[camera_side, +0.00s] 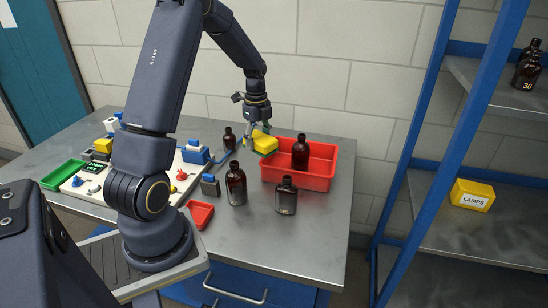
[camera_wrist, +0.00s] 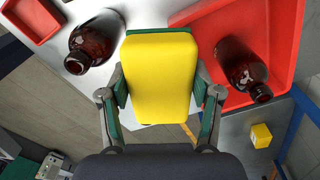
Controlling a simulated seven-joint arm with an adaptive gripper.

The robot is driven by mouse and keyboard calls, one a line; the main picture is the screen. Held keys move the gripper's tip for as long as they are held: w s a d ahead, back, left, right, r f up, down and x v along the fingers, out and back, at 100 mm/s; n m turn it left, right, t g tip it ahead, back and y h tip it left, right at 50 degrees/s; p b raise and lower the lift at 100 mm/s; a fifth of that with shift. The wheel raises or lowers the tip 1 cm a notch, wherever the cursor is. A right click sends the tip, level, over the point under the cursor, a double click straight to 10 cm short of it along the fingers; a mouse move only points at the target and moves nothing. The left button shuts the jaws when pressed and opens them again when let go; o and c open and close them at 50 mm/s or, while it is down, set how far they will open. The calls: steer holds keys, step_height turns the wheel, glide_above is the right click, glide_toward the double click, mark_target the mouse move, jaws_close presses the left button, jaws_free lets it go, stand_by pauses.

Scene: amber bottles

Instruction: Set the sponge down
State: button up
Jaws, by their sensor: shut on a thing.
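The yellow sponge (camera_side: 264,142) with a green underside is held in my gripper (camera_side: 257,128) near the left end of the red bin. In the wrist view the sponge (camera_wrist: 160,78) fills the middle, with a finger of my gripper (camera_wrist: 160,92) pressed on each side. The sponge looks raised above the table. In the wrist view it overlaps the red bin's edge; its exact height over the rim cannot be told.
The red bin (camera_side: 318,180) holds a brown bottle (camera_side: 300,152). Brown bottles stand in front of it (camera_side: 286,196), further left (camera_side: 236,184) and behind (camera_side: 229,138). A small red tray (camera_side: 200,213) and a board of parts (camera_side: 128,196) lie left. Bare table shows at front right.

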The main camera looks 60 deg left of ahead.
steer(key=s+a+n, duration=0.5)
steer(key=s+a, duration=0.2)
steer(key=a, duration=0.4)
steer(key=f, duration=1)
steer(key=shift+s+a+f, duration=0.1)
steer(key=shift+s+f, duration=0.1)
steer(key=shift+s, duration=0.1)
steer(key=shift+f, duration=2.25)
steer(key=shift+f, duration=0.15)
steer(key=o, duration=1)
